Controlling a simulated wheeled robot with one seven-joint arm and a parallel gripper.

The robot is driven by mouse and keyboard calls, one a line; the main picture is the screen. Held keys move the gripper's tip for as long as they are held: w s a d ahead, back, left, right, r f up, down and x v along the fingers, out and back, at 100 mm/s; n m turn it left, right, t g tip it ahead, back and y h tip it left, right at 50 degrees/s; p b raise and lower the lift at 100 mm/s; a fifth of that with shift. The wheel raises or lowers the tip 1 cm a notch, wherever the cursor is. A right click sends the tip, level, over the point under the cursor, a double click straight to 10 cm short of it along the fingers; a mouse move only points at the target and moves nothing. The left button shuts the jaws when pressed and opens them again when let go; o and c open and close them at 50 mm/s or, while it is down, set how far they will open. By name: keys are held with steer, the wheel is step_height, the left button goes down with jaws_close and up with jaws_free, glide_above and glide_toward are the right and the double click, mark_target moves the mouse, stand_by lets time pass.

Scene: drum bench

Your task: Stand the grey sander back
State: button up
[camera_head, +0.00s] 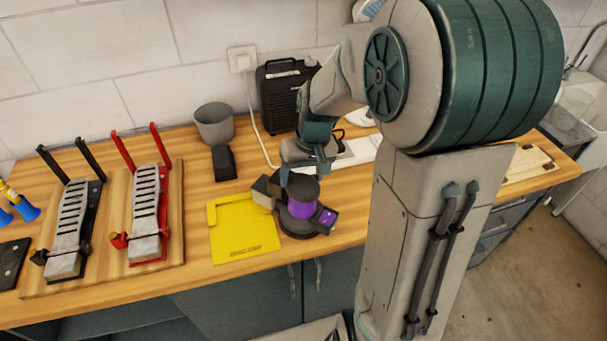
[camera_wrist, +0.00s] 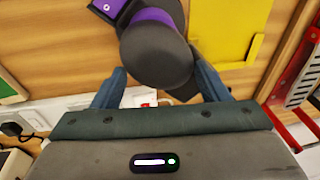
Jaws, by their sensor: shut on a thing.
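The dark grey sander (camera_head: 298,212) has a purple band, a purple patch on its base and a boxy part at its left. It looks upright at the bench's front edge, just right of the yellow plate (camera_head: 243,232), and its boxy part overlaps the plate's right edge. I cannot tell whether it touches the bench. My gripper (camera_head: 303,172) is above it, fingers pointing down, shut on its rounded top. In the wrist view the sander's top (camera_wrist: 155,55) lies between the two fingers, and the yellow plate (camera_wrist: 228,30) shows beside it. The sander's underside is hidden.
Two clamp-like racks, one black (camera_head: 73,218) and one red (camera_head: 148,212), stand on a board at the left. A grey cup (camera_head: 214,124), a black block (camera_head: 223,163) and a black case (camera_head: 280,95) stand behind. A white power strip (camera_head: 358,152) lies behind my gripper.

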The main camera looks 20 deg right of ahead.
steer(key=shift+s+f, duration=0.25)
steer(key=shift+f, duration=0.3)
steer(key=o, duration=1.5)
steer(key=shift+s+f, duration=0.1)
steer(key=o, duration=0.4)
steer(key=shift+d, duration=0.2)
